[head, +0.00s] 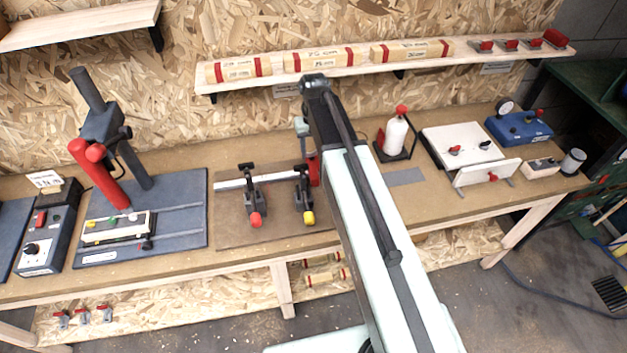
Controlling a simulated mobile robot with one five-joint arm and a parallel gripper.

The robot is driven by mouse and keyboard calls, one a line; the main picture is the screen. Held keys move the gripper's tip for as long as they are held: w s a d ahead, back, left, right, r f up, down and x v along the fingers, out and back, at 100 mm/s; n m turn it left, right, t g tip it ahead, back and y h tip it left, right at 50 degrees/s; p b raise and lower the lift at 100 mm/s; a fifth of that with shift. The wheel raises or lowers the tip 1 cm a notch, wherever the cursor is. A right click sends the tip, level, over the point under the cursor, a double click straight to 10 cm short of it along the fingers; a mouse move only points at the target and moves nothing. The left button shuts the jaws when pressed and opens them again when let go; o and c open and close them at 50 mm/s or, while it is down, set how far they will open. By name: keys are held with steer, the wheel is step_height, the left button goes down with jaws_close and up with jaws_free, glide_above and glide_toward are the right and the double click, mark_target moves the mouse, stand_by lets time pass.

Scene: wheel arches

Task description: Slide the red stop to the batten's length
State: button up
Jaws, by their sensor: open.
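A pale metal bar (230,184) lies across the brown board (235,222) in the middle of the bench; I cannot tell if it is the batten or a rail. Two black clamps, one with a red tip (255,219) and one with a yellow tip (308,217), stand over it. A red upright piece (314,170) shows at the bar's right end, partly hidden by my arm; it may be the red stop. My arm crosses the view from the bottom to above the board.
A press with a red handle (98,170) stands left of the board. Labelled wooden pieces with red bands (320,59) lie on the wall shelf (290,82). A white bottle (396,134) and white panels (462,142) stand to the right. The bench front (445,205) is clear.

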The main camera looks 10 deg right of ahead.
steer(key=b, duration=0.3)
glide_above(314, 174)
step_height(314, 174, down, 5)
steer(key=shift+r, duration=0.15)
steer(key=shift+b, duration=0.3)
step_height(314, 174, down, 8)
steer(key=b, duration=0.7)
steer(key=shift+b, duration=0.35)
steer(key=shift+r, duration=0.15)
jaws_close()
